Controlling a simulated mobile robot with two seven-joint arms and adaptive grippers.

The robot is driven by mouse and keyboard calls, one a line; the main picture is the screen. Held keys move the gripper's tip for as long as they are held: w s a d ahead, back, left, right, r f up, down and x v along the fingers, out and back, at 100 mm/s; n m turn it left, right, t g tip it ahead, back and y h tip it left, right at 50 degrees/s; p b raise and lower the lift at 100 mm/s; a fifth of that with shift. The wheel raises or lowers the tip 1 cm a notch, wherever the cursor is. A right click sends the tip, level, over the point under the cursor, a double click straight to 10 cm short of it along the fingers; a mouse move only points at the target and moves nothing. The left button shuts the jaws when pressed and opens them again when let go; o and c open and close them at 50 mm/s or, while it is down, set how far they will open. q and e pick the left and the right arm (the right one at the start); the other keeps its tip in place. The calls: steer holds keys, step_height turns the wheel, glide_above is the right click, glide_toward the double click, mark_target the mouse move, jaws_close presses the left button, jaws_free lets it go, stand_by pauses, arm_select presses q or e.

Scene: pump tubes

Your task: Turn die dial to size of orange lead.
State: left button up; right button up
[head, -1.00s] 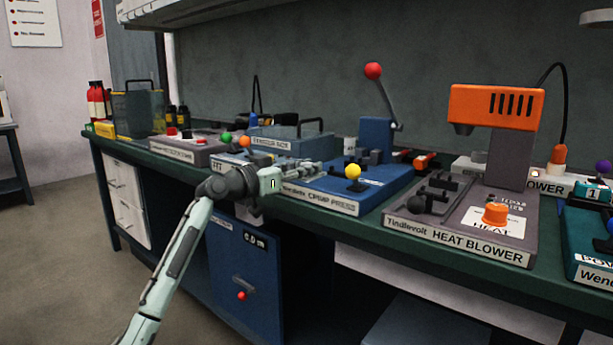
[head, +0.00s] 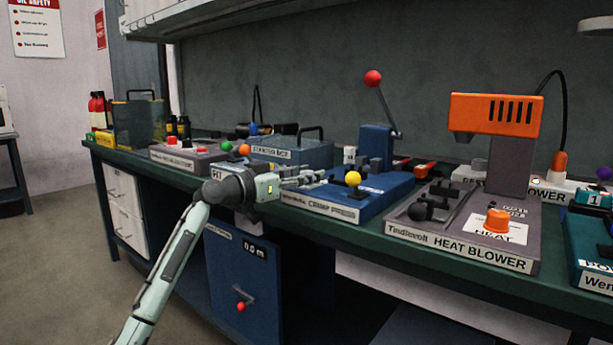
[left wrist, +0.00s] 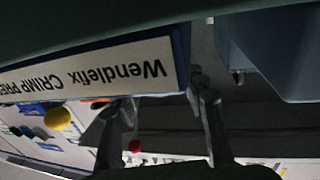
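The blue crimp press (head: 387,188) stands on the green bench, with a red-ball lever (head: 373,78) and a yellow knob (head: 352,179). I cannot tell which part is the die dial. In the left wrist view its front label (left wrist: 85,75) is close and upside down, and the yellow knob (left wrist: 58,119) shows at the left. My left gripper (head: 316,178) is at the press's left front part. Its two fingers (left wrist: 160,112) are spread, with nothing seen between them. I cannot make out an orange lead for certain. My right gripper is not in view.
The heat blower (head: 465,249) stands right of the press. A blue box with a handle (head: 290,151) is behind my gripper. Green and orange balls (head: 235,147) are left of it. A blue cabinet (head: 226,266) is under the bench.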

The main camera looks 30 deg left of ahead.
arm_select(q)
steer(key=shift+s+f, duration=0.1)
steer(key=shift+s+a, duration=0.1)
steer(key=shift+s, duration=0.2)
steer(key=v, duration=1.1)
steer(key=shift+s+a, duration=0.1)
